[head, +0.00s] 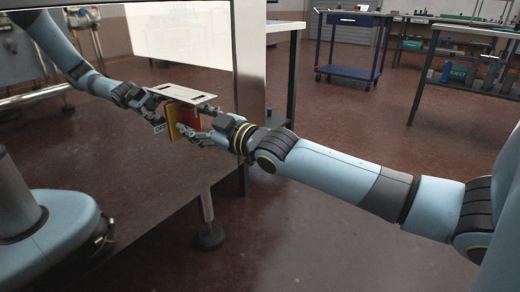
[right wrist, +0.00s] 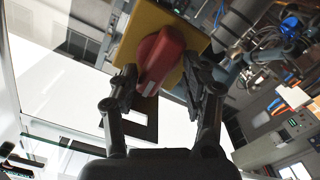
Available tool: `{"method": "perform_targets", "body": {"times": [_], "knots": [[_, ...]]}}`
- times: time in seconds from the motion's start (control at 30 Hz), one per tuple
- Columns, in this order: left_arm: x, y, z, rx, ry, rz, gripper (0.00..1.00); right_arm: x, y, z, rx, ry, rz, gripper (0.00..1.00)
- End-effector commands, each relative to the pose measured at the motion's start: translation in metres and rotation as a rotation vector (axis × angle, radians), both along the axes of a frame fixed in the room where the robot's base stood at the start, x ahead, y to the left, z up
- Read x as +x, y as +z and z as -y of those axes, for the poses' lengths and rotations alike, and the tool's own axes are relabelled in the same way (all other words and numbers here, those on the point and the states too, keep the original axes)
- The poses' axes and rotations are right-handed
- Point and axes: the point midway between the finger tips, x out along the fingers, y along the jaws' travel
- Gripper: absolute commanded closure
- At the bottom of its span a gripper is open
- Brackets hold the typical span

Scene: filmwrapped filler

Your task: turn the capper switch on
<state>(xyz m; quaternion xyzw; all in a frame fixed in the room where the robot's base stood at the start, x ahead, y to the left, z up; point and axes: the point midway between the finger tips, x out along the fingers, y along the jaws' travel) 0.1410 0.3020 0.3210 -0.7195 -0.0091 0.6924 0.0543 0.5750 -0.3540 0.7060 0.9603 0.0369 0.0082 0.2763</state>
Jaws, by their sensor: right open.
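The capper switch is a red rotary handle (right wrist: 160,62) on a square yellow plate (right wrist: 198,38) in the right wrist view. My right gripper (head: 194,122) is at the switch. In the right wrist view its fingers (right wrist: 160,82) are open on both sides of the red handle. I cannot tell whether they touch it. My left gripper is not in view; the arm at upper left looks like a reflection.
A flat grey plate (head: 185,94) juts out just above the switch, close to my right gripper. The mirror-like metal panel (head: 110,190) fills the left side. A blue cart (head: 345,47) and a workbench (head: 462,75) stand further back. The floor (head: 310,235) below my right arm is clear.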

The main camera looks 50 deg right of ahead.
Motion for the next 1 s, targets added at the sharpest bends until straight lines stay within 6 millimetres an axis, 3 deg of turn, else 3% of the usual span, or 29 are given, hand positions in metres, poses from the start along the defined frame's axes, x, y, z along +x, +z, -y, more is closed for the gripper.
{"method": "perform_targets", "body": {"times": [0.03,0.3,0.57,0.6,0.7,1.0], "knots": [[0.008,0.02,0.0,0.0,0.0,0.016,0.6,-0.006,0.013,0.0,0.001,0.001,0.007,0.54],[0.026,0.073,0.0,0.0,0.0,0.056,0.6,-0.038,0.014,0.002,0.004,0.002,0.005,0.54],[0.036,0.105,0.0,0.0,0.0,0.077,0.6,-0.096,0.007,0.007,0.005,0.002,-0.001,0.54],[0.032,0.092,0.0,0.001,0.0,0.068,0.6,-0.098,-0.011,0.004,0.011,0.0,-0.014,0.54],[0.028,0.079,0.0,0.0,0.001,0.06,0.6,-0.107,-0.035,0.0,0.023,-0.005,-0.046,0.54],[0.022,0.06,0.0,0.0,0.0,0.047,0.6,-0.131,-0.093,-0.01,0.045,-0.029,-0.181,0.54]]}}
